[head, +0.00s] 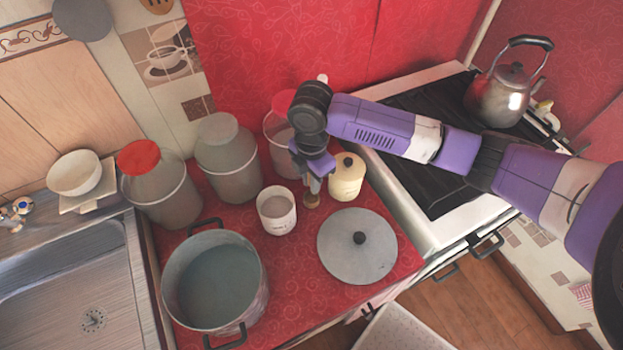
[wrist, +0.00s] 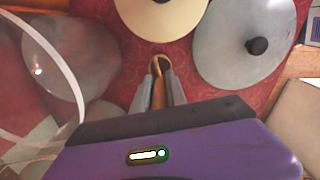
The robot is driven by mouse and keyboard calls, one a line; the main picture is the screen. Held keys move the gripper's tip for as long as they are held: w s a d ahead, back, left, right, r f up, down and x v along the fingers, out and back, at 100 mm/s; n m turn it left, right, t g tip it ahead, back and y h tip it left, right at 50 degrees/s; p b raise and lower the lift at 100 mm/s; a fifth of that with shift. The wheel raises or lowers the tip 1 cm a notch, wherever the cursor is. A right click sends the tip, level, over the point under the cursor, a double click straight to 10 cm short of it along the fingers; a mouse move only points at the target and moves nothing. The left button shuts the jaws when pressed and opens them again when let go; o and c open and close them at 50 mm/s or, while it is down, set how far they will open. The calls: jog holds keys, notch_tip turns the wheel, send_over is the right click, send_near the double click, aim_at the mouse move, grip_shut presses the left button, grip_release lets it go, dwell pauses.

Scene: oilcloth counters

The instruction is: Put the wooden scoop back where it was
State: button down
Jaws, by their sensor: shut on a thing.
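The wooden scoop (head: 311,201) is held upright in my gripper (head: 315,184), low over the red counter (head: 300,262). In the head view its brown lower end shows between the white mug and the cream canister; I cannot tell whether it touches the counter. In the wrist view the scoop (wrist: 158,92) shows as a brown strip between the two grey fingers of my gripper (wrist: 158,84), which are shut on it. Most of the scoop is hidden by the fingers.
The white mug (head: 276,213) stands left of my gripper, the cream canister (head: 346,178) right. A grey pot lid (head: 357,258) lies in front. A large pot (head: 213,280) stands front left. Jars (head: 228,160) line the back. The stove (head: 440,195) with a kettle (head: 497,97) is right, the sink (head: 70,275) left.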

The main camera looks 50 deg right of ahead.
jog(key=shift+f, duration=0.1)
jog(key=c, duration=1.3)
grip_release()
jog(key=shift+c, duration=0.2)
